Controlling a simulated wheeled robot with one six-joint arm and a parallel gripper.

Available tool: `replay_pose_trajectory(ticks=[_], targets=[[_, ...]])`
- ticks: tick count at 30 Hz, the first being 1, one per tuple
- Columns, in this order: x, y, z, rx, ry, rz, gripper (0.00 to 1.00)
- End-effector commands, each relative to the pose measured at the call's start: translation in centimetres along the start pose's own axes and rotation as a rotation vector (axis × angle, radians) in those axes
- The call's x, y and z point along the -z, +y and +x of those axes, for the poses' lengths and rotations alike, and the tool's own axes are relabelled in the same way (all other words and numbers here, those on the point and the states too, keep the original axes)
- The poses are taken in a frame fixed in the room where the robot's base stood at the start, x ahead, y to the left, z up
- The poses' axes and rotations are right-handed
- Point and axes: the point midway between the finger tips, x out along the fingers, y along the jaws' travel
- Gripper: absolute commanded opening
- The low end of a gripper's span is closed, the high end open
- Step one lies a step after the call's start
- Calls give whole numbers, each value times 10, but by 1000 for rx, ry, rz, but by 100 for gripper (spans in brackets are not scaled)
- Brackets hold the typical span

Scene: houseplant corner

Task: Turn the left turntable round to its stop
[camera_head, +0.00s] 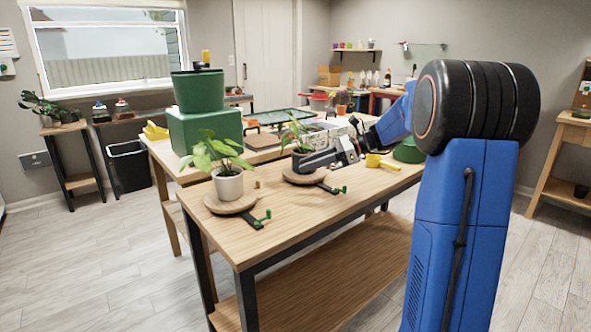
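The left turntable (217,208) is a round wooden disc near the table's left end. A white pot (229,186) with a leafy green plant (214,154) stands on it. A dark bracket with green-tipped pegs (262,219) sticks out at its front right. The right turntable (292,176) is a similar disc with a plant in a brown pot (298,158) and its own green-tipped bracket (339,190). My gripper (308,163) is low over the right turntable, beside the brown pot, to the right of the left turntable. I cannot tell whether it touches anything or how far its fingers are apart.
The wooden table (290,217) is bare in front of the turntables. A green box (205,130) with a green pot (198,90) on top stands behind the left one. A yellow scoop (380,162) lies right of my gripper. My blue arm hides the table's right end.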

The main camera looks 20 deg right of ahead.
Motion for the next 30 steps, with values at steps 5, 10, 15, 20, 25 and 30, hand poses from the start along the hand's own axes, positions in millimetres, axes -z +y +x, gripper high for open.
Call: replay_pose_trajectory(ticks=[5, 10, 15, 20, 25, 30], targets=[[0, 0, -13, 1, 1, 0, 31], [0, 0, -14, 0, 1, 0, 31], [0, 0, -14, 0, 1, 0, 21], [-3, 8, -9, 33, 22, 18, 0], [-6, 29, 4, 132, 77, 71, 0], [-4, 46, 12, 226, 118, 120, 0]])
